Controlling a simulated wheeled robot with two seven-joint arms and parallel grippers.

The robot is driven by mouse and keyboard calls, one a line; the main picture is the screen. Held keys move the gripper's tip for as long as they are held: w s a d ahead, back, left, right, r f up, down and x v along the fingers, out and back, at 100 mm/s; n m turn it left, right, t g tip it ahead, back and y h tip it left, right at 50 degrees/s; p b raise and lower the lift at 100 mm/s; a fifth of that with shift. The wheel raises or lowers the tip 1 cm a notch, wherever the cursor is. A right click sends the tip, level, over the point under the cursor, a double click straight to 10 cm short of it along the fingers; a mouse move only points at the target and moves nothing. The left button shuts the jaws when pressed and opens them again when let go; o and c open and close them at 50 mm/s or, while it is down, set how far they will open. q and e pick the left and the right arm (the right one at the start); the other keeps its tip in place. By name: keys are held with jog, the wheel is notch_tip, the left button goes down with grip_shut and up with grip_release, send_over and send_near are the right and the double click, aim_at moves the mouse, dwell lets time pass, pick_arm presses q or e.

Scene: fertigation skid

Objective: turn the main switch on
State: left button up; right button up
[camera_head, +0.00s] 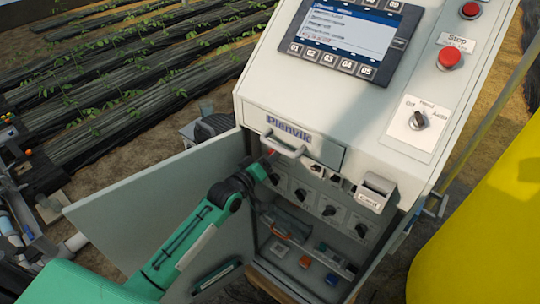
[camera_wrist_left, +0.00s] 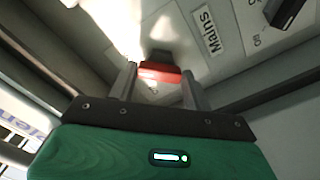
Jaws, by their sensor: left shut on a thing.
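The main switch's red handle (camera_wrist_left: 160,73) sits beside the "Mains" label (camera_wrist_left: 211,33) on the grey panel in the left wrist view. My left gripper (camera_wrist_left: 158,80) is shut on this handle, one finger on each side of it. The switch's on or off markings by the handle are washed out or hidden, so its position cannot be told. In the head view my left gripper (camera_head: 263,167) reaches into the open cabinet (camera_head: 335,184) below the "Plenvik" drawer, and the switch is mostly hidden there. My right gripper is not in view.
The open cabinet door (camera_head: 150,205) stands left of my arm. Several black rotary knobs (camera_head: 329,210) line the panel to the right. A drawer handle (camera_head: 284,146) juts out just above the gripper. A yellow tank (camera_head: 490,220) stands at the right.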

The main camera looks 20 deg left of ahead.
pick_arm(q)
jog(key=shift+f+m, duration=0.1)
jog(key=shift+m, duration=0.2)
jog(key=o, duration=1)
jog(key=shift+c, duration=0.2)
jog(key=shift+s, duration=0.1)
jog(key=b+v, duration=0.2)
jog(key=v, duration=1.1)
jog(key=shift+s, duration=0.3)
jog(key=shift+a, duration=0.1)
